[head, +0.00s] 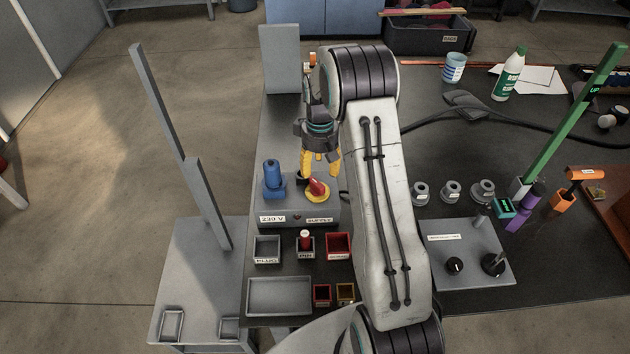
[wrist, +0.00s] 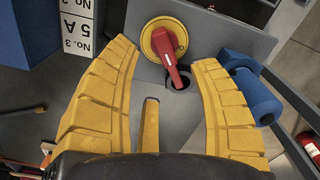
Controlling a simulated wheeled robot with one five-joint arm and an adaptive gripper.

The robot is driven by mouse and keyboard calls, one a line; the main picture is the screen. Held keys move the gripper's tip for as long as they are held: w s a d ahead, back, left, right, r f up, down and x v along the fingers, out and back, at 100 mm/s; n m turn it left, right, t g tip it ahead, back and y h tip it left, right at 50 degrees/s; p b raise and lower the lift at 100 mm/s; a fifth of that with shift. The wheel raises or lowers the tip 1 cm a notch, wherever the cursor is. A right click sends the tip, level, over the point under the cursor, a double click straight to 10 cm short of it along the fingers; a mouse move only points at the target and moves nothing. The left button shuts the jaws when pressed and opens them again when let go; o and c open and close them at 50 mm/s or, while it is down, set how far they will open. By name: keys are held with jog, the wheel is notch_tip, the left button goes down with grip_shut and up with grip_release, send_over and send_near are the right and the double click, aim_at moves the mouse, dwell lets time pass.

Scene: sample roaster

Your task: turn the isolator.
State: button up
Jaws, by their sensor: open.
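The isolator is a red handle (head: 318,187) on a yellow disc (head: 325,196), set on the grey supply box (head: 297,216) labelled "230 V" and "SUPPLY". In the wrist view the red handle (wrist: 171,62) points from the yellow disc (wrist: 160,33) down and slightly right, its end by a dark round hole. My gripper (head: 320,170) is pointed down just above the box, behind the handle in the head view. In the wrist view its yellow fingers (wrist: 165,58) are spread wide, with the handle's lower part in the gap, apart from both fingers.
A blue plug (head: 273,178) stands on the box left of the isolator; it shows right of my fingers in the wrist view (wrist: 252,92). Small bins (head: 267,249) and a grey tray (head: 280,296) lie in front. A grey panel (head: 280,60) stands behind.

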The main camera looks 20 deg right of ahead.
aim_at(319, 182)
jog(key=shift+a+n, duration=0.1)
jog(key=shift+n, duration=0.4)
jog(key=shift+f, duration=0.2)
jog(key=shift+n, duration=0.3)
jog(key=shift+f, duration=3.5)
grip_shut()
